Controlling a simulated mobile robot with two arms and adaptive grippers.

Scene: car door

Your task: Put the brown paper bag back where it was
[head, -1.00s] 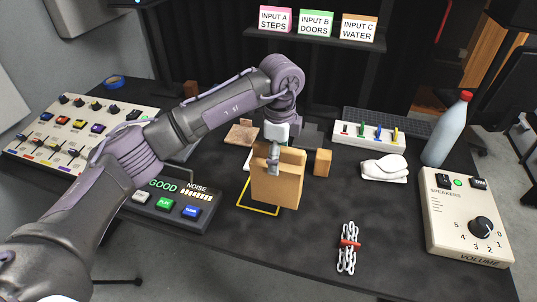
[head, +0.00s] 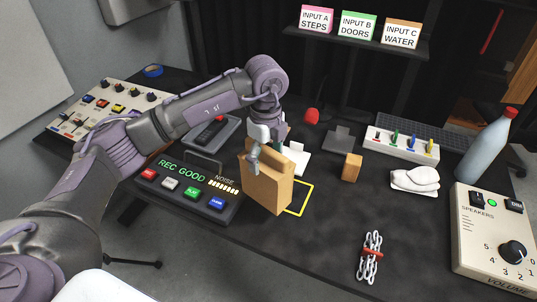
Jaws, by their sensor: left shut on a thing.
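The brown paper bag (head: 266,189) is in the middle of the head view, turned slightly. My left gripper (head: 254,155) is shut on its upper edge from above. The bag's lower part hides the left side of a yellow outline (head: 310,198) on the black table. The rest of the outline shows to the right of the bag. I cannot tell whether the bag's bottom touches the table. My right gripper is not in view.
The recorder panel (head: 176,188) with coloured buttons is close at the bag's left. A small wooden block (head: 352,167), white cloth-like item (head: 414,180), chain bundle (head: 370,255), bottle (head: 487,145) and speaker box (head: 492,235) are to the right.

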